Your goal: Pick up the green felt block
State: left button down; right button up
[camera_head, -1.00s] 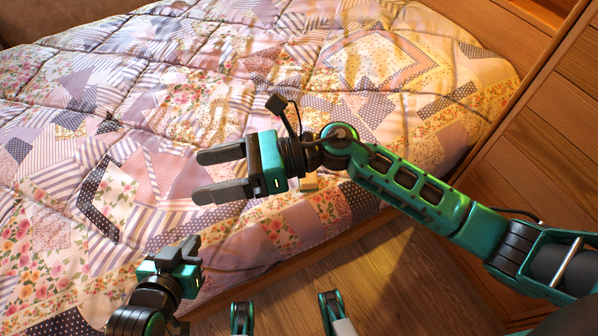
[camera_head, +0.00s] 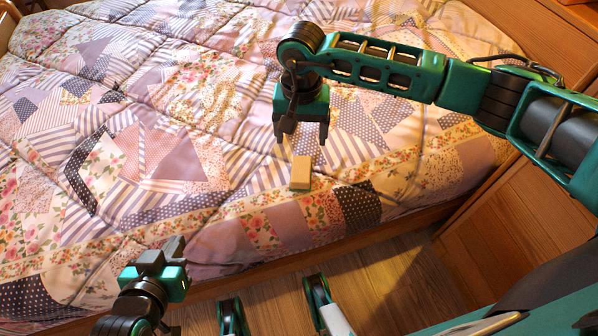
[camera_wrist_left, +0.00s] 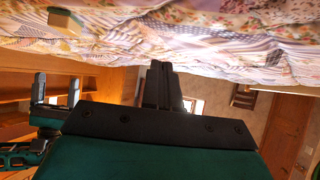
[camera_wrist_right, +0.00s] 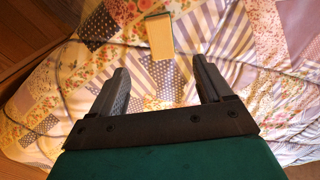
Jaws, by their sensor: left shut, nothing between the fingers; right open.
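The block (camera_head: 301,172) is tan with a thin green layer along an edge. It lies on the quilt near the bed's front edge and also shows in the left wrist view (camera_wrist_left: 65,20). My right gripper (camera_head: 302,141) is open and points down just behind and above the block, apart from it. In the right wrist view, the block (camera_wrist_right: 160,37) lies beyond the open fingertips, roughly centred between them. My left gripper (camera_head: 162,248) is shut and empty, low at the left in front of the bed; its closed fingers also show in the left wrist view (camera_wrist_left: 162,75).
A patchwork quilt (camera_head: 120,150) covers the bed, with free room around the block. The wooden bed rail (camera_head: 300,262) runs along the front. A wooden cabinet (camera_head: 490,215) stands at the right. Wooden floor (camera_head: 380,275) lies in front.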

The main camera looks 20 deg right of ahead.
jog(key=b, duration=0.1)
send_over(301, 169)
jog(key=f, duration=0.6)
jog(key=shift+s+a+f, duration=0.15)
jog(key=shift+s+f, duration=0.05)
jog(key=shift+s, duration=0.2)
jog(key=shift+f+b, duration=0.35)
jog(key=shift+f, duration=0.2)
jog(key=f, duration=0.1)
jog(key=f+b, duration=0.1)
jog(key=f, duration=0.3)
jog(key=shift+w+b, duration=0.4)
pick_arm(q)
jog(key=shift+w+d+f, duration=0.15)
jog(key=shift+d+f, duration=0.45)
jog(key=shift+f, duration=0.25)
pick_arm(e)
jog(key=c, duration=1.2)
pick_arm(q)
jog(key=shift+w+a+h, duration=0.1)
jog(key=shift+a+h, duration=0.05)
jog(key=shift+h, duration=0.15)
pick_arm(e)
jog(key=shift+o, duration=0.2)
jog(key=shift+r, duration=0.1)
